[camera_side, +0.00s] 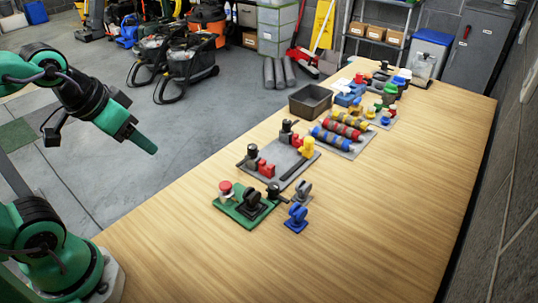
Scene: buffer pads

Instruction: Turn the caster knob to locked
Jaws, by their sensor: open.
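A green base plate (233,211) lies on the near part of the wooden table. It carries a red round-topped knob (225,187) at its left and a black wheel-like caster (252,198) on its middle. A small black part (273,191) stands at its right edge. Which part is the caster knob, and how it is turned, I cannot tell at this size. A grey caster (304,187) and a blue caster (296,217) stand just right of the plate. My gripper (146,143) is open and empty, raised to the left, well apart from the plate.
A grey board (278,177) with red, black and yellow parts lies just behind. Beyond it are striped rollers (335,135) on a plate, a dark open bin (310,100) and several small coloured parts. The table's front and right areas (370,240) are clear.

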